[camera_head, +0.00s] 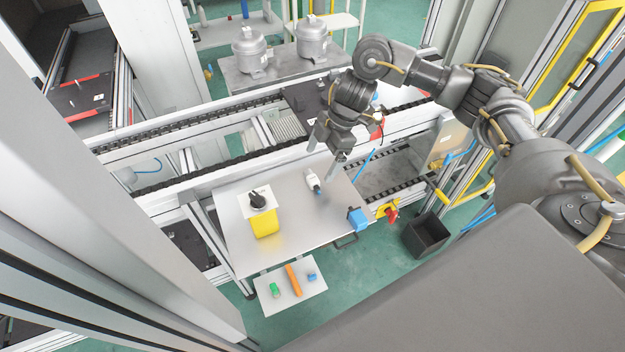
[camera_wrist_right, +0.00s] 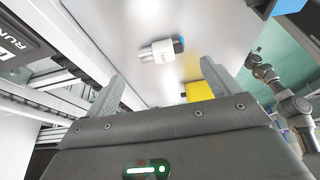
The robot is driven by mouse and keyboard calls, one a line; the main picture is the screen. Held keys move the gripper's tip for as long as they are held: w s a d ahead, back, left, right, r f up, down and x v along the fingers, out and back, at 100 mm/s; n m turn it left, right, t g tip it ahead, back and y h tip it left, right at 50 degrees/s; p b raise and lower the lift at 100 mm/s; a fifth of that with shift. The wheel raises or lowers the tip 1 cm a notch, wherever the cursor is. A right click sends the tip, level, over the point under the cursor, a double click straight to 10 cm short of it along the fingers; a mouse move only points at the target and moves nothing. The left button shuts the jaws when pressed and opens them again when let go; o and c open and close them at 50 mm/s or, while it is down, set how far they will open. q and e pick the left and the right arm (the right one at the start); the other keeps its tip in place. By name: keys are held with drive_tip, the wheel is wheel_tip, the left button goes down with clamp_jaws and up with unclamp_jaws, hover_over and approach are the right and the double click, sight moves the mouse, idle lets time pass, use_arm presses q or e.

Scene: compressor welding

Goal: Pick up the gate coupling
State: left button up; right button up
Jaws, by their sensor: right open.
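The gate coupling, which I take to be the small white piece with a blue end (camera_head: 312,181), lies on the grey metal table (camera_head: 285,235). In the right wrist view the white piece (camera_wrist_right: 160,51) lies beyond the fingertips, roughly centred between them, with its blue end to the right. My right gripper (camera_head: 321,164) is open and empty, pointing down above the table close to the piece. It is apart from the piece in the wrist view (camera_wrist_right: 162,71). My left gripper does not show in the head view.
A yellow container (camera_head: 265,222) with a white top and black knob stands left on the table. A blue block (camera_head: 357,219) sits at the table's right edge. A conveyor rail (camera_head: 200,175) runs behind. A black bin (camera_head: 425,236) stands on the floor at right.

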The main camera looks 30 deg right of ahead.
sight(314, 177)
drive_tip(key=shift+a+f, duration=0.25)
drive_tip(key=shift+f, duration=0.2)
drive_tip(key=shift+s+a+f, duration=0.1)
drive_tip(key=shift+f, duration=0.2)
drive_tip(key=shift+p+x, duration=0.6)
drive_tip(key=shift+x, duration=1.65)
drive_tip(key=shift+f, duration=0.1)
drive_tip(key=c, duration=1.1)
